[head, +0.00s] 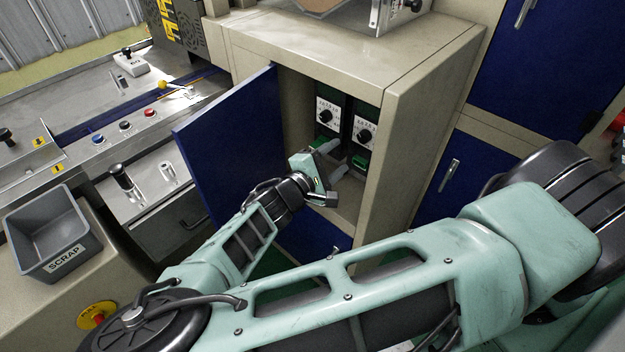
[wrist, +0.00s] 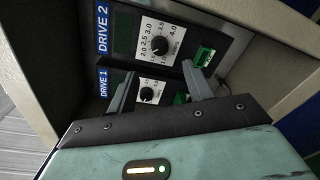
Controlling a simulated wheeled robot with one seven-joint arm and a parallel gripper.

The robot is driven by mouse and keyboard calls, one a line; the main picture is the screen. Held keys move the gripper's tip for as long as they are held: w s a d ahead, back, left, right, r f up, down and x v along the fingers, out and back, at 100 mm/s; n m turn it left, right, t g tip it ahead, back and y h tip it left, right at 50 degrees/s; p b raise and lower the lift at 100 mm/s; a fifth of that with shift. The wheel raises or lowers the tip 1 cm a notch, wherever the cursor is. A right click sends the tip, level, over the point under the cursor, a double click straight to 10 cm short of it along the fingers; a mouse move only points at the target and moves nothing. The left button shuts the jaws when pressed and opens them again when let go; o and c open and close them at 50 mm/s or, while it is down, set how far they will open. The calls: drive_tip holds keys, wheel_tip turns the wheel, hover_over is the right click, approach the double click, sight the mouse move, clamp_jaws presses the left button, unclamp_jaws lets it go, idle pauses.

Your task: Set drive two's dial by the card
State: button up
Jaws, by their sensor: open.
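Drive two's dial (wrist: 156,53) is a black knob on a white scale plate inside an open cabinet. The blue DRIVE 2 label (wrist: 102,32) is beside it in the wrist view. In the head view this dial (head: 365,136) is the right one of two. Its printed scale includes 2.0, 2.5 and 3.0; its exact setting is too small to read. My gripper (wrist: 158,71) is open and empty. Its fingers point at the drives, with drive one's dial (wrist: 147,95) showing between them. In the head view my gripper (head: 334,156) is at the cabinet opening. I cannot identify the card.
The blue cabinet door (head: 230,155) stands open left of my wrist. The beige cabinet side wall (head: 410,125) bounds the right. Green connectors (wrist: 203,56) sit beside the dials. A grey scrap bin (head: 48,235) and a machine bench with buttons (head: 124,126) stand at left.

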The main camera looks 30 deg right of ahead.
drive_tip(key=b+v, duration=0.1)
drive_tip(key=v, duration=0.7)
drive_tip(key=shift+a, duration=0.1)
